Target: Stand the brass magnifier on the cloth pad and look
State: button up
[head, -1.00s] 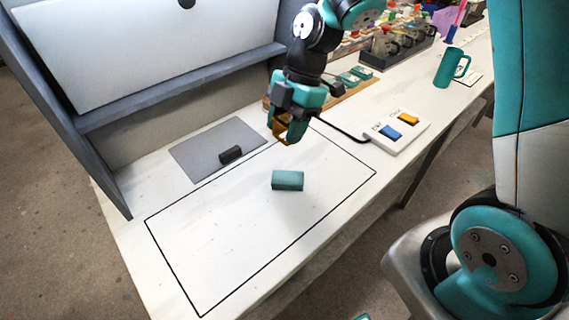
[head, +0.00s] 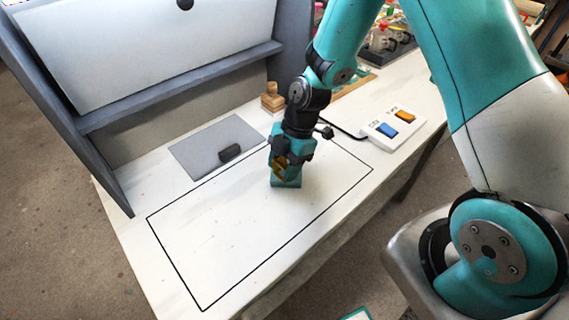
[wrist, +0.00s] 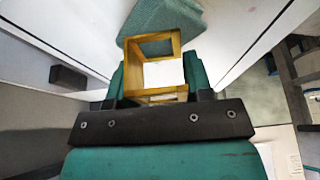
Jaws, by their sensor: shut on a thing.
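The brass magnifier is a small open square frame; it shows in the wrist view (wrist: 181,42) and in the head view (head: 281,166). My gripper (head: 281,160) is shut on it, pointing down; in the wrist view my gripper (wrist: 153,88) has a finger on each side of the frame. The teal cloth pad (head: 288,183) lies inside the black outline on the table, right under my gripper. In the wrist view the pad (wrist: 165,18) lies beyond the frame, which overlaps its near edge. I cannot tell whether magnifier and pad touch.
A dark block (head: 230,152) rests on the grey mat (head: 205,145) at left. A wooden piece (head: 272,99) stands behind my gripper. A box with blue and orange buttons (head: 396,137) is at right. The outlined area (head: 215,230) is clear toward the front left.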

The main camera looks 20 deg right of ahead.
jog(key=shift+f, duration=0.2)
jog(key=o, duration=0.9)
jog(key=shift+o, duration=0.2)
jog(key=shift+r, duration=0.15)
jog(key=b+v, duration=0.3)
jog(key=v, duration=0.9)
jog(key=s+a+r+m, duration=0.4)
jog(key=s+m, duration=0.3)
jog(key=s, duration=0.3)
jog(key=s+a+r+m+t, duration=0.1)
jog(key=s+a+r+m, duration=0.3)
jog(key=s+r+m, duration=0.3)
jog(key=s, duration=0.2)
jog(key=shift+s+m, duration=0.3)
jog(key=shift+s, duration=0.05)
jog(key=shift+r, duration=0.15)
